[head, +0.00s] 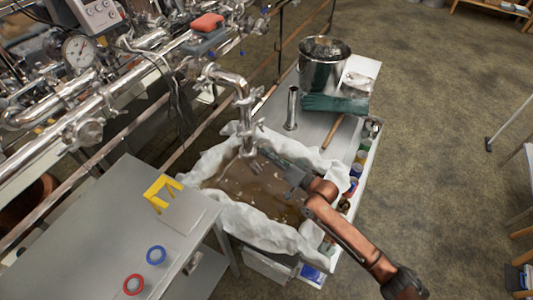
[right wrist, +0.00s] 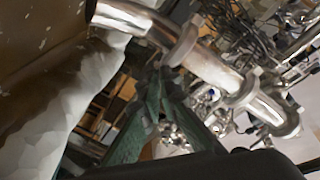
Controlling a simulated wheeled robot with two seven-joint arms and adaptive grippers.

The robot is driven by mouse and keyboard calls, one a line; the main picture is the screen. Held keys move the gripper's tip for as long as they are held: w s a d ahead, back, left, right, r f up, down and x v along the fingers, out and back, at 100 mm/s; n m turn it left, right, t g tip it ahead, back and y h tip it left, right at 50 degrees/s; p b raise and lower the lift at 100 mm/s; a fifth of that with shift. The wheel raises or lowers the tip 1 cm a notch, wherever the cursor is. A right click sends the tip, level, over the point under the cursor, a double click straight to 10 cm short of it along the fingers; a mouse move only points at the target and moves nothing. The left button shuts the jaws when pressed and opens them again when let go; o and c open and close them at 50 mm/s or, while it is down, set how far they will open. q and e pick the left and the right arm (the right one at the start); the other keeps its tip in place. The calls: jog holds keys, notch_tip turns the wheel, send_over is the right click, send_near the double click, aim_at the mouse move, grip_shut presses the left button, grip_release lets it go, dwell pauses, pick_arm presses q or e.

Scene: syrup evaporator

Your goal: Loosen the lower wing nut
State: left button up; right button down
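A steel pipe (head: 243,100) bends down over a lined basin of brown liquid and carries two clamps. The lower clamp (head: 249,154) is near the pipe's low end; it shows in the right wrist view (right wrist: 186,46) too. My right gripper (head: 262,152) reaches in from the right, its tips at this clamp. In the right wrist view its green fingers (right wrist: 166,76) come together at a small dark part beside the clamp, where the lower wing nut sits; the tips mostly hide the nut. The upper clamp (right wrist: 243,88) is apart from the fingers. My left gripper is out of view.
The basin's white cloth liner (head: 222,213) surrounds the liquid under the pipe. A steel pot (head: 322,64) and a tall metal cylinder (head: 292,108) stand behind. A grey table (head: 110,235) at left holds a yellow bracket (head: 158,192), a blue ring (head: 156,255) and a red ring (head: 133,284).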

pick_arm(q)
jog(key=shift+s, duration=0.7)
pick_arm(e)
jog(key=shift+w+d+f+n, duration=0.1)
jog(key=shift+n, duration=2.6)
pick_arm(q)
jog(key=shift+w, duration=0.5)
pick_arm(e)
jog(key=c, duration=2.6)
grip_release()
jog(key=shift+c, duration=0.2)
jog(key=shift+o, duration=1.2)
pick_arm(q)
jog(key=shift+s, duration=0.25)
pick_arm(e)
jog(key=v, duration=1.2)
